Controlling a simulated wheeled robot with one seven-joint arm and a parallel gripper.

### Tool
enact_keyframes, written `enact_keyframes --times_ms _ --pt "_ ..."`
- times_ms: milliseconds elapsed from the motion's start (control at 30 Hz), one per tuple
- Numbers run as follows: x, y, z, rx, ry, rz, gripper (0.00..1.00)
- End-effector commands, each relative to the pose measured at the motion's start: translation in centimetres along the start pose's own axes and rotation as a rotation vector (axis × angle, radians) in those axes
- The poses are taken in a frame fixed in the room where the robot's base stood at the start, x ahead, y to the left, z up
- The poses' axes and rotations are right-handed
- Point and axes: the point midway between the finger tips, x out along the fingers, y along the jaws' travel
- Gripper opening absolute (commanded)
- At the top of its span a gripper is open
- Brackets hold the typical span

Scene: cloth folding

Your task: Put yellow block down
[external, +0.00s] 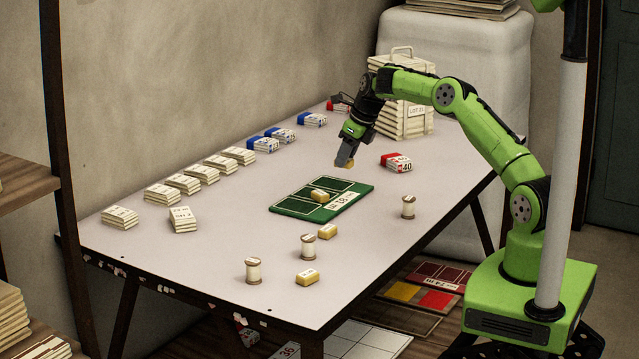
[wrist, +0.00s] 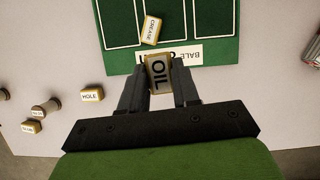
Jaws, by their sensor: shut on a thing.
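My gripper (external: 345,160) is shut on a small yellow block (wrist: 158,73) that reads OIL in the wrist view. Another yellow block (wrist: 151,30), reading CREASE, lies on the board across a white outline. It also shows in the external view (external: 320,195).
Two yellow blocks (external: 327,232) (external: 307,278) and several thread spools (external: 308,246) stand on the table (external: 390,245) in front of the board. A red-and-white stack (external: 396,162) is right of the gripper. Several white and blue bundles (external: 203,174) line the back.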

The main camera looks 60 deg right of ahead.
Motion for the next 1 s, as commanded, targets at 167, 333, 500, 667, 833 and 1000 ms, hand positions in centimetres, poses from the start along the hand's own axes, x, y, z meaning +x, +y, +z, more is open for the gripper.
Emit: enact_keyframes --times_ms 167,333,500,667,833,1000 --pt "1.0 -0.4 -0.1 0.063 0.003 -0.025 0.02" --pt "4.5 -0.4 -1.6 0.062 0.004 -0.024 0.02" --pt "7.3 -0.3 -2.8 0.059 0.005 -0.022 0.02" --pt "9.4 -0.3 -3.6 0.058 0.002 -0.023 0.02" --pt "9.2 -0.3 -3.5 0.058 0.001 -0.024 0.02" --pt "9.5 -0.3 -3.6 0.058 0.002 -0.023 0.35"
